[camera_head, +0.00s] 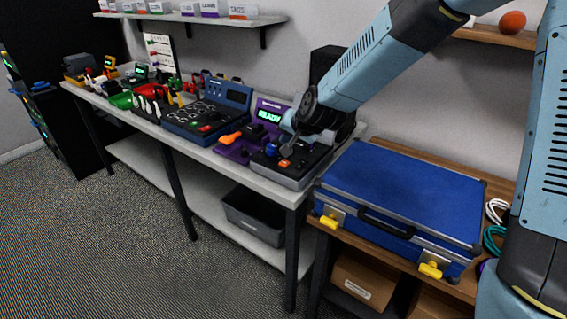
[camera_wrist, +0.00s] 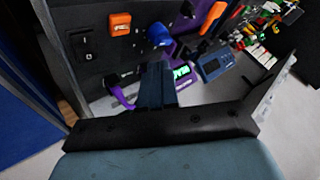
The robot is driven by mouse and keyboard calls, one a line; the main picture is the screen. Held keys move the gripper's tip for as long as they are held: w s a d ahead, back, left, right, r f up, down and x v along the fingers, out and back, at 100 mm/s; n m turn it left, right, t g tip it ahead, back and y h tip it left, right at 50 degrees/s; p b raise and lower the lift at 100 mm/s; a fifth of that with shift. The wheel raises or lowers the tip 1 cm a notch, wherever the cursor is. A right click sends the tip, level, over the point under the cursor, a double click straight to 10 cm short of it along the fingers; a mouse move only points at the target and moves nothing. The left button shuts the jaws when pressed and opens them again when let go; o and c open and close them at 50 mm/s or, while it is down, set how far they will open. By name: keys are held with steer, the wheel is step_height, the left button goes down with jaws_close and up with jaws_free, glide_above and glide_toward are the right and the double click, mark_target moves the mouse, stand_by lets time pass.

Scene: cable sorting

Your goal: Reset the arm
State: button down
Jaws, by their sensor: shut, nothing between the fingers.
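My arm reaches in from the right in the head view. My gripper (camera_head: 287,148) is at the black device (camera_head: 292,180) with an orange button and a blue knob, at the bench's right end. In the wrist view my gripper (camera_wrist: 157,75) is shut and empty, its fingers together in the middle of the picture. The blue knob (camera_wrist: 159,35) and the orange button (camera_wrist: 120,23) show just beyond the fingers. I cannot tell whether the fingers touch the device.
A blue case (camera_head: 400,190) with yellow latches lies on a wooden stand right of the bench. A purple device (camera_head: 236,150) with a lit display stands to the left. The blue tester (camera_head: 205,112) is farther left. A grey bin (camera_head: 252,217) sits on the lower shelf. The floor in front is clear.

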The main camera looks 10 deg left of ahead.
steer(key=shift+d, duration=0.1)
stand_by(0.4)
steer(key=s+d+r+h, duration=0.1)
steer(key=s+d+r, duration=0.25)
steer(key=d, duration=0.35)
steer(key=s+d+r+n+h, duration=0.1)
steer(key=s+d+r, duration=0.1)
steer(key=d+r, duration=0.4)
steer(key=s+d+r+h, duration=0.2)
steer(key=d+r, duration=0.1)
steer(key=d, duration=0.6)
steer(key=s+d+r+h, duration=0.1)
steer(key=s+d, duration=0.7)
steer(key=s, duration=0.1)
steer(key=s+d+r+g+h, duration=0.1)
steer(key=s+d+r, duration=0.1)
steer(key=s+d, duration=0.6)
steer(key=shift+s+d+r+m, duration=0.25)
steer(key=shift+s+r+m, duration=0.05)
steer(key=shift+s, duration=0.05)
